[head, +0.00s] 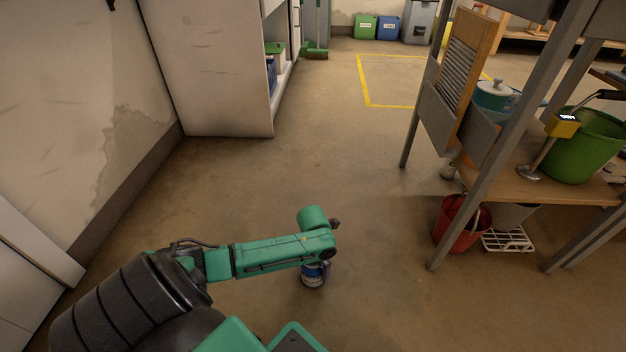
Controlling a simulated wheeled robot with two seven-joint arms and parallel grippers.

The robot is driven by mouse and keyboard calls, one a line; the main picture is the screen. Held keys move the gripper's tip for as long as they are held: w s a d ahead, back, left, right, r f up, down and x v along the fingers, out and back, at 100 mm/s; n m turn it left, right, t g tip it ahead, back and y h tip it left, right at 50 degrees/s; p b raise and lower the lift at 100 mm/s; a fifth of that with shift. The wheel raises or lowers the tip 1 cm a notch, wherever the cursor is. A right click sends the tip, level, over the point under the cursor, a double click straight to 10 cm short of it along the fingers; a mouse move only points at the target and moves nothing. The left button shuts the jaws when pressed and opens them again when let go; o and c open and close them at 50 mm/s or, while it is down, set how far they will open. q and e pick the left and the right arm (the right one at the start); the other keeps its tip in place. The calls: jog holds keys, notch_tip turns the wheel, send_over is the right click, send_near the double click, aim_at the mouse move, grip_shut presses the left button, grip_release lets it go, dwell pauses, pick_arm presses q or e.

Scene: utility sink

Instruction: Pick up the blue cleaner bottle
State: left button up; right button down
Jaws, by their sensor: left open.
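I cannot make out a blue cleaner bottle clearly in the head view. My left arm reaches in from the lower left, and its wrist points down over the bare floor. My left gripper (315,279) is at the end of that wrist, seen from above and mostly hidden by the wrist. It is open, and I see nothing held in it. It is well apart from the sink stand on the right. My right gripper is not in view.
The sink stand (485,172) on the right holds a teal lidded container (495,94) and a green bucket (585,145). A red bucket (461,222) and a white rack (507,240) are on the floor below. A white cabinet (205,75) stands left; the middle floor is clear.

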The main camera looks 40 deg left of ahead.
pick_arm(q)
jog(key=shift+f, duration=0.25)
grip_shut()
jog(key=shift+r, duration=0.1)
